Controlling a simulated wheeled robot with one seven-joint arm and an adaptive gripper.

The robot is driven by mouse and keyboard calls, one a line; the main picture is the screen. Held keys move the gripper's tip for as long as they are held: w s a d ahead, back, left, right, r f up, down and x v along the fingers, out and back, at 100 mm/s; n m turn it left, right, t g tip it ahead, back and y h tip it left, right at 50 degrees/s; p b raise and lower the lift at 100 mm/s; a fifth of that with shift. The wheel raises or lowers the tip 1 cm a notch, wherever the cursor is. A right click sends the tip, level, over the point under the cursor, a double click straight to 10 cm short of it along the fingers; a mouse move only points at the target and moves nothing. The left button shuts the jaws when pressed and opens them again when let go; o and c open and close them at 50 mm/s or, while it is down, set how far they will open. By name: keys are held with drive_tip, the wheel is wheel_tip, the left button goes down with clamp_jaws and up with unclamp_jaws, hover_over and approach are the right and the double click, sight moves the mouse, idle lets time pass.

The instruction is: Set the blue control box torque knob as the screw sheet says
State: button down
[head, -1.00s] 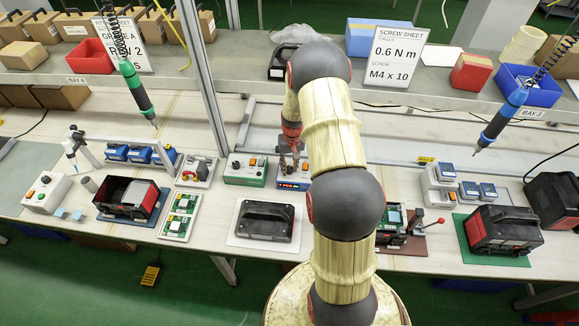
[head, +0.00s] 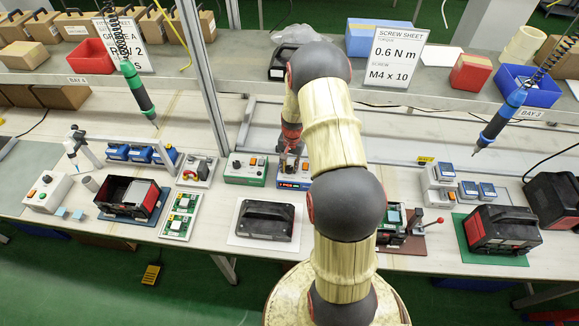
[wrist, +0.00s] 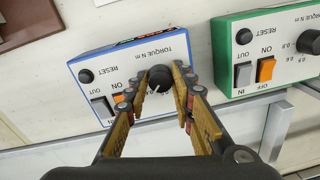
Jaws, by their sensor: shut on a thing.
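The blue control box (wrist: 115,68) lies in the wrist view with its torque scale, reset button and on/off switch visible. Its black torque knob (wrist: 159,78) sits between my fingertips. My gripper (wrist: 160,84) is shut on the knob, with a pad on either side; the dial numbers around it are mostly hidden by the fingers. In the head view my arm covers part of the blue box (head: 294,184), and my gripper (head: 288,163) is above it. The screw sheet (head: 396,58) on the shelf reads torque 0.6 N m, screw M4 x 10.
A green control box (head: 246,169) with a similar knob stands just left of the blue one in the head view; it also shows in the wrist view (wrist: 270,55). A black case (head: 265,221) lies on a white mat in front.

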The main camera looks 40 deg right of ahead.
sight(291, 168)
idle(0.3)
drive_tip(key=c, duration=1.5)
unclamp_jaws()
drive_tip(key=shift+r, duration=0.15)
wheel_tip(291, 168, up, 12)
drive_tip(key=shift+s+d, duration=0.15)
drive_tip(key=shift+s, duration=0.1)
